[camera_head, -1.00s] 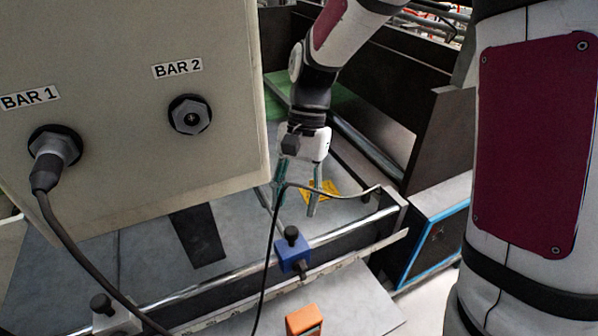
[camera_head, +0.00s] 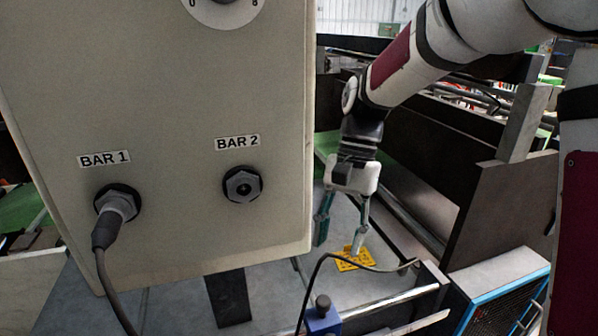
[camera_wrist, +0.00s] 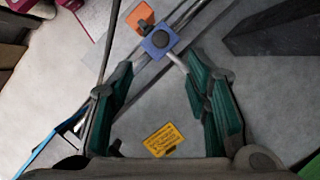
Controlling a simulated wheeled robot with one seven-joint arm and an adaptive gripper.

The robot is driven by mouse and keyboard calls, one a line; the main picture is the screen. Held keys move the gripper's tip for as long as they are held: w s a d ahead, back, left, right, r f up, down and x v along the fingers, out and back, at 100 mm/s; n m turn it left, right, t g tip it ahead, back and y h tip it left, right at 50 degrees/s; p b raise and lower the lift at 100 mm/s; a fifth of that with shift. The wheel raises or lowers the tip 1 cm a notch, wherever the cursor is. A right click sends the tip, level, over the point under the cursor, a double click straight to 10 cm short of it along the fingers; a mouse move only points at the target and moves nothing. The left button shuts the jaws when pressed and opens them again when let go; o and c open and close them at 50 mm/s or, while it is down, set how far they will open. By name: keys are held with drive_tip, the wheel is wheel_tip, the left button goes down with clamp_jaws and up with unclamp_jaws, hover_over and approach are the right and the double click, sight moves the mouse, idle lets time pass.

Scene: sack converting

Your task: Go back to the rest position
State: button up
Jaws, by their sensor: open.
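My gripper (camera_head: 341,236) hangs fingers down above the grey table to the right of the control box, open and empty. In the wrist view its two green-padded fingers (camera_wrist: 162,108) are spread wide with nothing between them but the table and rail behind. The grey control box (camera_head: 165,200) carries the labels BAR 1 and BAR 2. A cable plug sits in the BAR 1 socket (camera_head: 117,205). The BAR 2 socket (camera_head: 243,186) is empty.
A yellow label (camera_head: 352,259) lies on the table beyond the rail. A blue clamp block (camera_head: 322,322) sits on the rail; an orange block (camera_wrist: 140,18) lies near it. A dark cable loops near my gripper. Dark panels (camera_head: 500,205) stand to the right.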

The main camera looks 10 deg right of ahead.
drive_tip(key=s+d+r+n+t+h+b, duration=0.1)
drive_tip(key=s+d+r+n+t, duration=0.2)
drive_tip(key=s, duration=0.4)
drive_tip(key=s+d+r+n+t+h, duration=0.1)
drive_tip(key=s+d+r+n+t, duration=0.2)
drive_tip(key=s+t, duration=0.3)
drive_tip(key=shift+s+d+r+n+b, duration=0.3)
drive_tip(key=shift+s+d+r+b, duration=0.05)
drive_tip(key=shift+s+d+r, duration=0.15)
